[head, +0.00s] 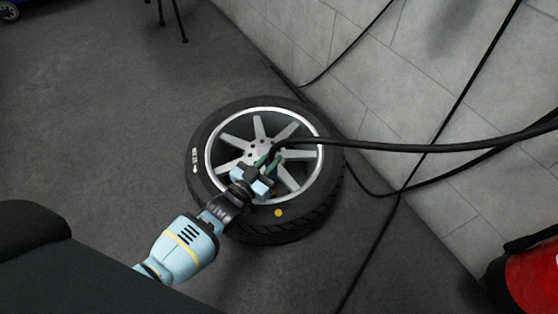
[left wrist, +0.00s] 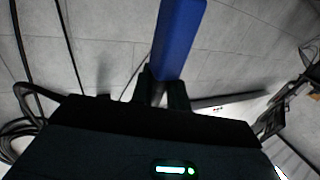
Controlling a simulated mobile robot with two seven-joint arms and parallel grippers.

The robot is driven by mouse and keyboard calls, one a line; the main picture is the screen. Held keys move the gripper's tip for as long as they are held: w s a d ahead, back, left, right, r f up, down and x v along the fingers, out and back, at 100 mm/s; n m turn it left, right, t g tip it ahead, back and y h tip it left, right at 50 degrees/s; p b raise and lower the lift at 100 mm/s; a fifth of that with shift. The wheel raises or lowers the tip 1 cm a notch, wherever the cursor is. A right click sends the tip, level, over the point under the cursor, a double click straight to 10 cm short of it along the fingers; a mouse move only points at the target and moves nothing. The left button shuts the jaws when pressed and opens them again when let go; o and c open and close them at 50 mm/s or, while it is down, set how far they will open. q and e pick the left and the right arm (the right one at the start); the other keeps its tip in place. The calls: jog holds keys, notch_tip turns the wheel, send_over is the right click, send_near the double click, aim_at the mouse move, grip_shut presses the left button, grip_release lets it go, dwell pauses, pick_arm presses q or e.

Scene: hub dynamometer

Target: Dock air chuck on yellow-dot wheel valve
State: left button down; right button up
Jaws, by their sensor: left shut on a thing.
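A wheel with a black tyre (head: 312,215) and silver spokes (head: 235,140) lies flat on the floor in the head view. A yellow dot (head: 278,212) marks its near sidewall. My left gripper (head: 269,160) is over the wheel, near the hub, shut on the dark end of a black hose; this looks like the air chuck (head: 279,147), mostly hidden by the fingers. I cannot make out the valve, or whether the chuck touches the wheel. In the left wrist view, the dark fingers (left wrist: 162,94) show, with a blue bar (left wrist: 180,38) beyond or between them. My right gripper is not in view.
The black hose (head: 420,148) runs right from my left gripper. Other cables (head: 372,190) hang along the grey wall (head: 430,90) and cross the floor. A red object (head: 530,275) stands at lower right. Dark floor (head: 100,120) left of the wheel is clear.

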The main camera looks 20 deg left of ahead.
pick_arm(q)
jog(key=shift+w+f, duration=0.35)
jog(key=shift+f, duration=0.25)
jog(key=shift+w+f+b, duration=0.1)
jog(key=shift+w+b, duration=0.1)
jog(key=shift+b, duration=0.1)
jog(key=shift+f, duration=0.1)
jog(key=shift+s+f+b, duration=0.1)
jog(key=shift+f+b, duration=0.35)
jog(key=shift+f, duration=0.05)
jog(key=shift+f+b, duration=0.6)
jog(key=shift+f, duration=0.2)
jog(key=shift+f+b, duration=0.7)
jog(key=shift+f, duration=0.15)
jog(key=shift+f+b, duration=0.4)
jog(key=shift+f, duration=0.2)
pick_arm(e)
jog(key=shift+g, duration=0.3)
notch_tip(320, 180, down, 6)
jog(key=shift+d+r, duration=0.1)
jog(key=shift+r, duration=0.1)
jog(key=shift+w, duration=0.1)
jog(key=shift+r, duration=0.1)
